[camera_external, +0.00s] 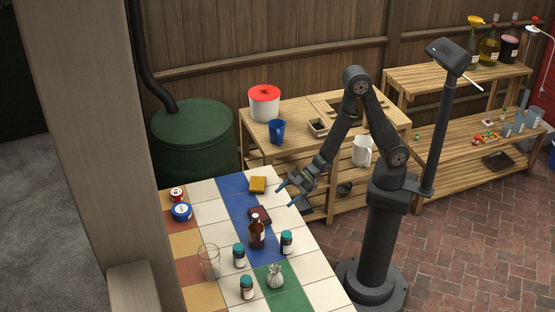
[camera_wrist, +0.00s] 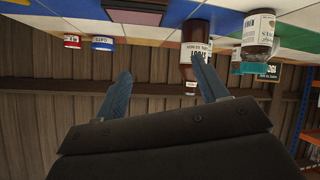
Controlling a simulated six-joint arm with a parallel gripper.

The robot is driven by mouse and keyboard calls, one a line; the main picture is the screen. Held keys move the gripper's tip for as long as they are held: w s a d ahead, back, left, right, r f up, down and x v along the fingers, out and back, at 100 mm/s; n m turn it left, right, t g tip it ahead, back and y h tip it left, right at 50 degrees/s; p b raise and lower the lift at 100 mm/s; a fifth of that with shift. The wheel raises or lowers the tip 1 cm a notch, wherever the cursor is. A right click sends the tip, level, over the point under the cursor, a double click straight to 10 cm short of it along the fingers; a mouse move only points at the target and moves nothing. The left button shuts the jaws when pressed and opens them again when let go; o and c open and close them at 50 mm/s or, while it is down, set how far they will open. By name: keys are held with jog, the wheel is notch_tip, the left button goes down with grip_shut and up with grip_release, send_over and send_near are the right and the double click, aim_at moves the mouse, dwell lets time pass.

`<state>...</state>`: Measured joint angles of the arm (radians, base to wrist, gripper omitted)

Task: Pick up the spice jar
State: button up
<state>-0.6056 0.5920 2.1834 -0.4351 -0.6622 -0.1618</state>
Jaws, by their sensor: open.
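Several similar jars with teal lids and white labels stand on the tiled table (camera_external: 204,190): one at the right (camera_external: 286,243), one at the middle (camera_external: 239,257) and one at the near side (camera_external: 247,288). I cannot tell which the task means. In the wrist view, which is upside down, a clear teal-lidded jar (camera_wrist: 258,35) shows right of the fingers, with another partly behind it. My gripper (camera_external: 286,196) is open and empty, above the table's far right edge and apart from the jars. Its blue fingers show in the wrist view (camera_wrist: 164,82).
A brown bottle (camera_external: 256,233), a dark red wallet-like block (camera_external: 259,215), a drinking glass (camera_external: 209,261) and a pale pouch (camera_external: 275,277) stand close to the jars.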

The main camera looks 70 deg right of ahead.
jog(key=s+a+r+g+y, duration=0.1)
jog(key=s+a+y, duration=0.15)
jog(key=s, duration=0.35)
jog(key=s+a+r+g+y, duration=0.1)
jog(key=s+a+g, duration=0.15)
jog(key=s, duration=0.45)
send_near(283, 240)
jog(key=shift+t, duration=0.35)
jog(key=x, duration=0.5)
jog(key=f+x, duration=0.1)
jog(key=x, duration=0.3)
jog(key=shift+s+a+f, duration=0.1)
jog(key=shift+a+f, duration=0.05)
jog(key=shift+c, duration=0.5)
jog(key=c, duration=1)
